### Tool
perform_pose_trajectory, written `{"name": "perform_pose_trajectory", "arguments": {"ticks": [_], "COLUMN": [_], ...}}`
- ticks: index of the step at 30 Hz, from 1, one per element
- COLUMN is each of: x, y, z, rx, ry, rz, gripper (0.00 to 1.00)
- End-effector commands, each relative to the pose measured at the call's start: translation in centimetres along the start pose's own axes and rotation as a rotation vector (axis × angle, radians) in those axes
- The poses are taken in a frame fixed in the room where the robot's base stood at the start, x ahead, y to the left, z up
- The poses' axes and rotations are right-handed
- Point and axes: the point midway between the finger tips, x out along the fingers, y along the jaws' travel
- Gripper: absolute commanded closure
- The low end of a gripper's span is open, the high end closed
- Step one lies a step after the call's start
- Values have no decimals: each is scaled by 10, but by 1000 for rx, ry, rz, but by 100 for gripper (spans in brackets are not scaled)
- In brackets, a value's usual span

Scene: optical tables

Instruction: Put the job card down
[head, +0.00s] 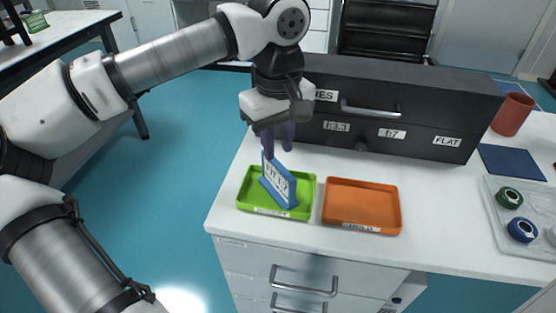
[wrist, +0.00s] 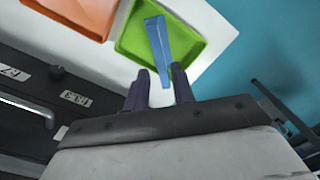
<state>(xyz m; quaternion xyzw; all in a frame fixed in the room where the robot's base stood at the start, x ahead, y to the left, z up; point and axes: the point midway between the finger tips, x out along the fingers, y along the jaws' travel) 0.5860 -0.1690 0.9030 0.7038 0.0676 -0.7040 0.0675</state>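The job card (head: 278,180) is a white printed panel in a blue stand. It stands upright in the green tray (head: 246,201) near the table's front left corner. In the wrist view the job card (wrist: 157,40) is a narrow blue strip over the green tray (wrist: 128,42). My gripper (head: 278,143) is just above the card's upper end, fingers pointing down. In the wrist view my gripper's two dark fingers (wrist: 160,80) are apart, with white tabletop showing between them. It looks empty; whether a finger touches the card I cannot tell.
An orange tray (head: 361,205) lies right of the green one. A dark drawer cabinet (head: 400,105) stands close behind both. Farther right are a blue mat (head: 512,162), a red cup (head: 512,114) and a clear tray (head: 502,232) with tape rolls.

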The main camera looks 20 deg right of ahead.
Motion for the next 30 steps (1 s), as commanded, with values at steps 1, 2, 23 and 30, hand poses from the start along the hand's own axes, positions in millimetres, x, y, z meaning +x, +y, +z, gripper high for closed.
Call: {"name": "perform_pose_trajectory", "arguments": {"ticks": [1, 2, 23, 30], "x": [-10, -14, -59, -182], "y": [1, 1, 29, 13], "z": [0, 0, 47, 141], "rx": [0, 0, -10, -89], "ry": [2, 2, -171, -742], "rz": [2, 1, 292, 885], "gripper": [75, 75, 75, 75]}}
